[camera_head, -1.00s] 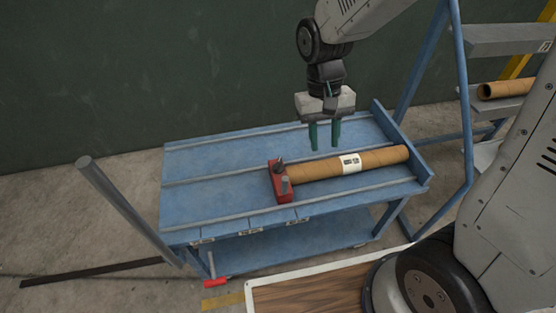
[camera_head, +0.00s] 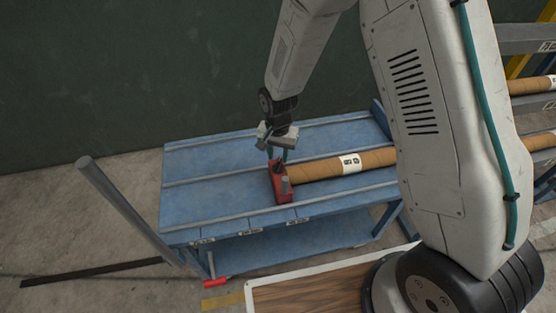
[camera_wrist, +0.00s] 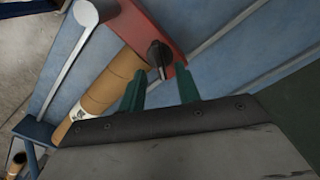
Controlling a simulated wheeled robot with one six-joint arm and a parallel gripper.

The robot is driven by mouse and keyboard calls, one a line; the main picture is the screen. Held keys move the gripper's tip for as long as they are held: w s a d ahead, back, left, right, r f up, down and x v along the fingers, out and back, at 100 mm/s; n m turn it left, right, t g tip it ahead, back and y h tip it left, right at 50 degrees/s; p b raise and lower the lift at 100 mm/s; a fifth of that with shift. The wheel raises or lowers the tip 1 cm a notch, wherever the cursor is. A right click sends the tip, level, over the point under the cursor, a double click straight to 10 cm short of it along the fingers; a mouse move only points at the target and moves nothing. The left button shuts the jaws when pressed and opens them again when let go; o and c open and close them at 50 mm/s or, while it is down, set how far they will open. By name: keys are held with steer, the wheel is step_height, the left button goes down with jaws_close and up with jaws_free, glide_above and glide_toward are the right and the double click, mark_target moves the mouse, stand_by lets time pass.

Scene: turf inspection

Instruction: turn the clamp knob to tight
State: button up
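The red clamp (camera_head: 281,187) sits on the blue cart at the left end of a brown tube (camera_head: 330,166). Its dark clamp knob (camera_wrist: 159,54) stands on the red block in the wrist view, with a pale pointer mark. A grey post (camera_wrist: 86,13) rises from the same block. My gripper (camera_head: 277,157) is over the clamp, at the knob. In the wrist view my gripper (camera_wrist: 160,92) has its two green fingers apart, with the knob just beyond the gap between them. Nothing is held. Whether the fingertips touch the knob is unclear.
The blue cart (camera_head: 215,160) has grey rails along its top, and its left part is bare. A grey pole (camera_head: 115,192) leans up at the cart's left. More tubes (camera_head: 531,86) lie on a rack at right. A green wall (camera_head: 120,70) stands behind.

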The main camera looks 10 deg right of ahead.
mark_target(278, 163)
steer(key=shift+f, duration=1.65)
jaws_close()
